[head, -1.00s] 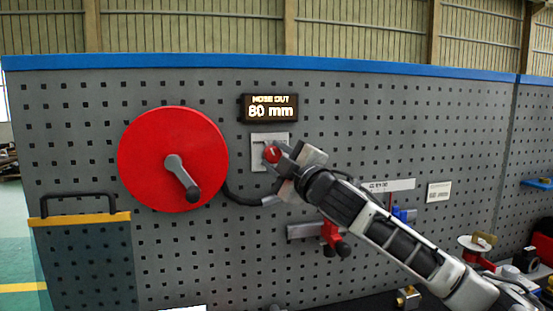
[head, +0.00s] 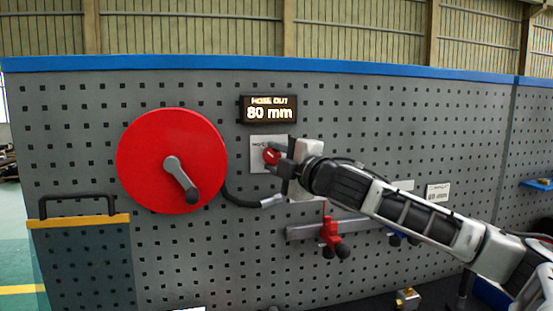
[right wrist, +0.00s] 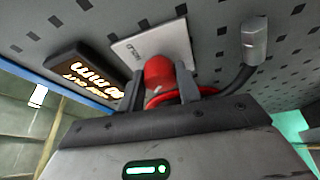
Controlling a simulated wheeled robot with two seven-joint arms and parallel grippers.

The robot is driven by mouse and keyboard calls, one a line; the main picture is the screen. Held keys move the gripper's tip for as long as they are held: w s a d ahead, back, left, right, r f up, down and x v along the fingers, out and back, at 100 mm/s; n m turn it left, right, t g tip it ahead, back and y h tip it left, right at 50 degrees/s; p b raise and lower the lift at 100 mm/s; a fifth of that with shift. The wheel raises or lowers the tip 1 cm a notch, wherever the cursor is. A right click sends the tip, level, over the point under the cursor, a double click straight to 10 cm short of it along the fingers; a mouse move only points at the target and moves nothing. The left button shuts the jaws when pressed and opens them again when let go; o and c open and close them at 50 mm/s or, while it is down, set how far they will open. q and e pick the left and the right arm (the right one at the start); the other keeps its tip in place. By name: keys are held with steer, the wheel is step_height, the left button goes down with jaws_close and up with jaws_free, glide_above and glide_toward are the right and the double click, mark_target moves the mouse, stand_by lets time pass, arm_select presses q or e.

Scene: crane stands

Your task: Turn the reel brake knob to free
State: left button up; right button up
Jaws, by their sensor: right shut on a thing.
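The red brake knob (head: 271,156) sits on a pale plate (head: 258,143) on the grey pegboard, below the display. My right gripper (head: 277,157) reaches it from the right and is shut on the knob. In the right wrist view the knob (right wrist: 160,73) sits between the two fingers, with the plate (right wrist: 150,45) behind it. Part of the plate's lettering is hidden, and I cannot read the knob's setting. The red hose reel (head: 150,145) with its grey crank is to the left. My left gripper is not in view.
The display (head: 269,109) above the knob reads "HOSE OUT 80 mm". A black hose with a grey end (head: 271,201) hangs just below my gripper. A rail with a red clamp (head: 331,233) is lower right. A black handle (head: 78,201) is at far left.

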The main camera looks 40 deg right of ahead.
steer(key=o, duration=1)
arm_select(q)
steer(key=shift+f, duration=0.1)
arm_select(e)
steer(key=shift+s+a+f+b, duration=0.1)
steer(key=shift+s+f+b, duration=0.2)
steer(key=shift+s+b, duration=0.45)
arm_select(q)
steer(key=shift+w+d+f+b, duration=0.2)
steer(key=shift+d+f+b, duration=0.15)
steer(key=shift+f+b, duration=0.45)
arm_select(e)
steer(key=s+a, duration=0.1)
steer(key=s, duration=1.3)
steer(key=shift+s+a+f, duration=0.15)
steer(key=shift+a+f, duration=0.1)
steer(key=shift+f, duration=0.1)
